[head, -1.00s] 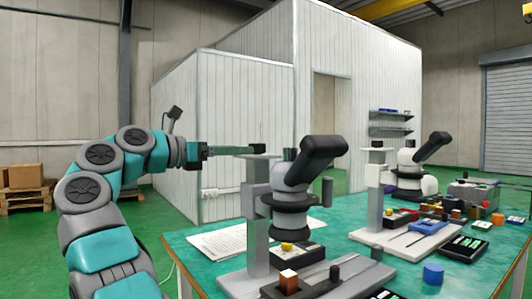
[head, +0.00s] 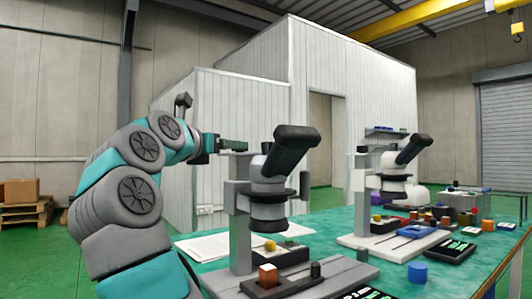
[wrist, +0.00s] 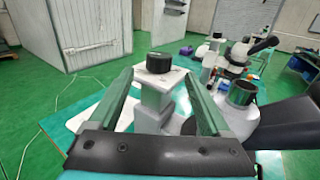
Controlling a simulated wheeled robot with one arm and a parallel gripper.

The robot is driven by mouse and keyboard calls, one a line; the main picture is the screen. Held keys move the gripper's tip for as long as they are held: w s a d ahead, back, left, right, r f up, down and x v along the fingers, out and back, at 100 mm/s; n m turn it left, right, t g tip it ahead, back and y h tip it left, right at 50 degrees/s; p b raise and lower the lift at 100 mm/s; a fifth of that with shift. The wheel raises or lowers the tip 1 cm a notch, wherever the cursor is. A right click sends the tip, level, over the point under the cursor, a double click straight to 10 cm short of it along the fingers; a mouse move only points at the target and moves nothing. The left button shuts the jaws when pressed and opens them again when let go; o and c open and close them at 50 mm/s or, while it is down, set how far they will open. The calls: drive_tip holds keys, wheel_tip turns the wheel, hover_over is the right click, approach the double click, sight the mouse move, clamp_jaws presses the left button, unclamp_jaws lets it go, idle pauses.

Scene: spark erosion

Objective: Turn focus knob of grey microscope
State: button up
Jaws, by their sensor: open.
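The grey microscope (head: 240,205) stands upright on the near part of the green table, with a black angled eyepiece tube (head: 293,150). In the wrist view, a round black knob (wrist: 160,62) sits on the flat top of its pale column (wrist: 152,105). My gripper (wrist: 159,76) is open and empty. Its two green fingers point at the knob, one to each side, and the knob shows in the gap just beyond the tips. I cannot tell any contact. In the head view my gripper (head: 232,145) is at the column top and hides the knob.
A white microscope (head: 392,185) stands farther back on the table (head: 330,222). Small coloured blocks, a blue tray (head: 416,231) and a blue cylinder (head: 417,272) lie to the right. A white-panelled booth (head: 245,110) stands behind.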

drive_tip(key=p+x, duration=0.2)
drive_tip(key=x, duration=0.5)
drive_tip(key=shift+a, duration=0.1)
drive_tip(key=shift+w, duration=0.4)
drive_tip(key=shift+p, duration=0.3)
clamp_jaws()
